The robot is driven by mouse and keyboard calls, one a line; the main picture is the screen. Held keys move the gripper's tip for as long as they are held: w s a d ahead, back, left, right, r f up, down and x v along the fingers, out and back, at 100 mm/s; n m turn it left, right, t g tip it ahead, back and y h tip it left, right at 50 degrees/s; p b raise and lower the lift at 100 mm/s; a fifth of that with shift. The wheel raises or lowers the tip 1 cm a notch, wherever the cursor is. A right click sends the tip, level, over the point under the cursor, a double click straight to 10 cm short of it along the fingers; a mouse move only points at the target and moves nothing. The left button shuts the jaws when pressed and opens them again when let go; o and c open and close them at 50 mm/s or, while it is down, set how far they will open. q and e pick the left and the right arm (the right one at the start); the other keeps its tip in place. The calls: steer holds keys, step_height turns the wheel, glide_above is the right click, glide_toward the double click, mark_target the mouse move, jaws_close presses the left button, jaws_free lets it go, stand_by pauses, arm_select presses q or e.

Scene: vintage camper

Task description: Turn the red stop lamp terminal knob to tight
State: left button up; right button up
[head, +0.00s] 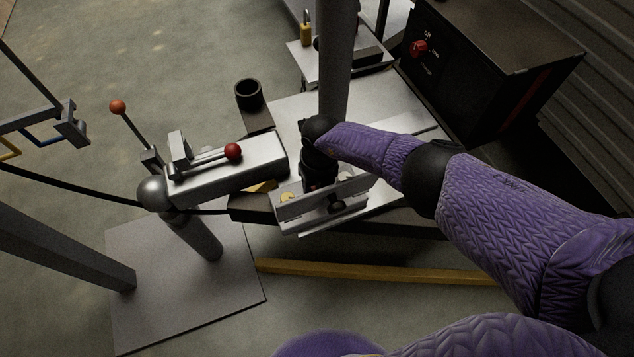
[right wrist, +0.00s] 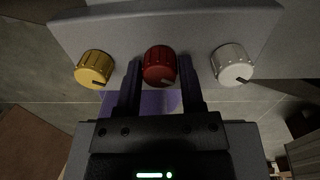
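The red stop lamp terminal knob (head: 309,187) is mostly hidden by my gripper in the head view. In the right wrist view the ribbed red knob (right wrist: 159,64) is the middle one on a grey panel (right wrist: 125,32). My right gripper (right wrist: 160,68) is open, with one finger on each side of the red knob and a small gap showing at each side. In the head view my right gripper (head: 318,182) points down at the panel. My left gripper is not in view.
A yellow knob (right wrist: 94,68) sits left of the red one and a white knob (right wrist: 232,65) right of it, both close to the fingers. A coupler with a red-ball lever (head: 233,152) stands left of the panel. A grey post (head: 335,60) rises behind my gripper.

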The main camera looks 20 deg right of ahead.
steer(key=o, duration=0.3)
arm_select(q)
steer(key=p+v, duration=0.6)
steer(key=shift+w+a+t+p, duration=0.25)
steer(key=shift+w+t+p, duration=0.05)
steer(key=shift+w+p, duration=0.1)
arm_select(e)
steer(key=r, duration=0.9)
steer(key=shift+d+r, duration=0.2)
steer(key=shift+r, duration=0.2)
